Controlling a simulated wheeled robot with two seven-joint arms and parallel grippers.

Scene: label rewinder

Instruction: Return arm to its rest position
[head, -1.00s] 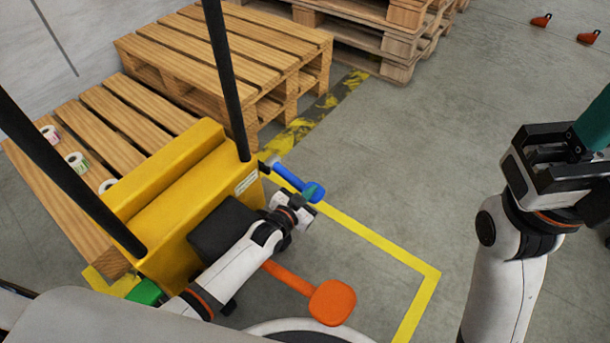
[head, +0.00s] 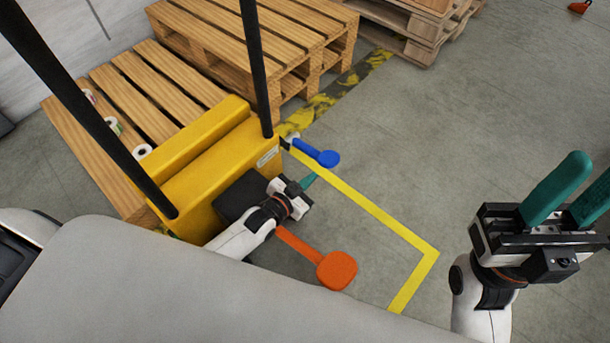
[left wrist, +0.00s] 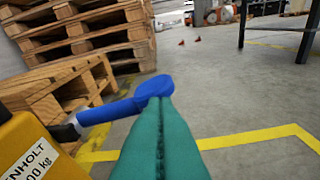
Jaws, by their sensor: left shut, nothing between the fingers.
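My left gripper (head: 308,181) is shut and empty, low in front of the yellow machine's dark box. Its teal fingers (left wrist: 160,145) are pressed together in the left wrist view. The blue lever (head: 327,158) sticks out from the machine's right end, just beyond the fingertips in the head view, with a visible gap. In the left wrist view the blue lever (left wrist: 110,108) crosses behind the fingertips. The orange lever (head: 337,270) points out nearer to me, right of my left forearm. My right gripper (head: 572,192) is held up at the right, teal fingers apart, nothing between them.
The yellow machine (head: 205,165) has two black posts and stands against a wooden pallet (head: 150,85) with several label rolls. More pallets (head: 260,40) are stacked behind. Yellow tape (head: 380,215) marks the floor. The grey floor between the machine and my right arm is clear.

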